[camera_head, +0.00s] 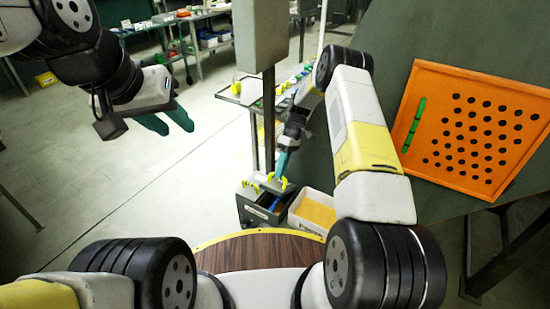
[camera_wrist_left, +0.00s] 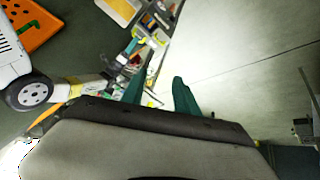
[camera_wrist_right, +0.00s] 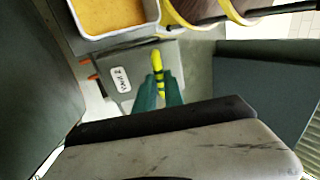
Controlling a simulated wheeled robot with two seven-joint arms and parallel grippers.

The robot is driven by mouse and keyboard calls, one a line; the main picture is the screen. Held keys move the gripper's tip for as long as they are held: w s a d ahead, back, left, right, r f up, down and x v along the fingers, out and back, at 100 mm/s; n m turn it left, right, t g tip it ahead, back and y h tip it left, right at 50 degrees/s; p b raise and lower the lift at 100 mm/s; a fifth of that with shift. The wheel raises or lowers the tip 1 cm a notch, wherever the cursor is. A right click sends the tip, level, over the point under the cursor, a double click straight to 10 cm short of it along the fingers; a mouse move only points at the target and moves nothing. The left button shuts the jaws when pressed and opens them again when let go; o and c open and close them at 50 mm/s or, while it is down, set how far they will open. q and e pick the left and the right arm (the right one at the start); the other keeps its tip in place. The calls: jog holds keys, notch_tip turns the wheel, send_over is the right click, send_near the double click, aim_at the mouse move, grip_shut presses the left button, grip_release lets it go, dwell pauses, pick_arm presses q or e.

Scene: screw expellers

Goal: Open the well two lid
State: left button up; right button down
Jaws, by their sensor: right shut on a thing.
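The well two lid (camera_wrist_right: 140,78) is a grey panel with a white label reading upside down, apparently "WELL 2", in the right wrist view. Its handle (camera_wrist_right: 157,62) is yellow with black bands. My right gripper (camera_wrist_right: 160,92) is shut on this handle, one teal finger on each side. In the head view my right gripper (camera_head: 281,169) points down at a dark box (camera_head: 256,212) with yellow handles. I cannot tell whether the lid is raised. My left gripper (camera_head: 167,122) is open and empty in the air, far left; its fingers show in the left wrist view (camera_wrist_left: 158,88).
A white bin (camera_head: 315,212) with yellow-orange contents stands right beside the dark box. An orange perforated board (camera_head: 480,130) with a green strip lies on the dark table at right. A grey column (camera_head: 268,120) stands behind the box.

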dwell(0.6)
pick_arm(q)
jog(key=shift+w, duration=0.15)
jog(key=c, duration=0.6)
jog(key=w+d+f+n, duration=0.1)
jog(key=w+n, duration=0.1)
jog(key=w, duration=0.1)
jog(key=w+d+f+n, duration=0.1)
jog(key=w+f+n, duration=0.1)
jog(key=w, duration=0.1)
jog(key=w+d+f+n, duration=0.2)
jog(key=w, duration=0.1)
grip_shut()
jog(key=n+h, duration=0.2)
jog(key=n, duration=2.1)
send_over(272, 185)
jog(key=s+a, duration=0.4)
jog(key=s, duration=0.1)
notch_tip(272, 185, down, 27)
jog(key=x, duration=1)
jog(key=shift+s+d+f, duration=0.15)
jog(key=shift+d+f, duration=0.1)
jog(key=shift+d, duration=0.05)
